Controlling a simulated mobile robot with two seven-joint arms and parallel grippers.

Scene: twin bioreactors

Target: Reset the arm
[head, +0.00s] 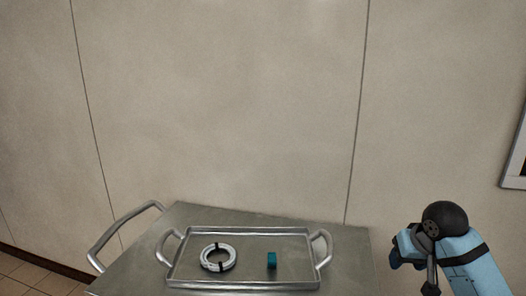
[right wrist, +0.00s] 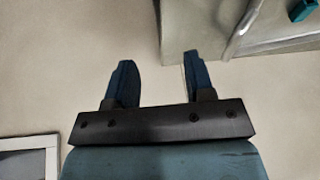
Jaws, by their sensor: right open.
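My right gripper (right wrist: 158,62) is open in the right wrist view. Its two dark blue fingers stand apart, with nothing between them. In the head view my right arm (head: 468,262) is at the lower right, to the right of the cart and clear of it. My left gripper and arm are not in view.
A metal cart (head: 345,262) stands below a beige wall. On it lies a metal tray (head: 250,231) with two handles, holding a white ring with black bands (head: 219,247) and a teal block (head: 271,261). The block also shows in the right wrist view (right wrist: 303,10).

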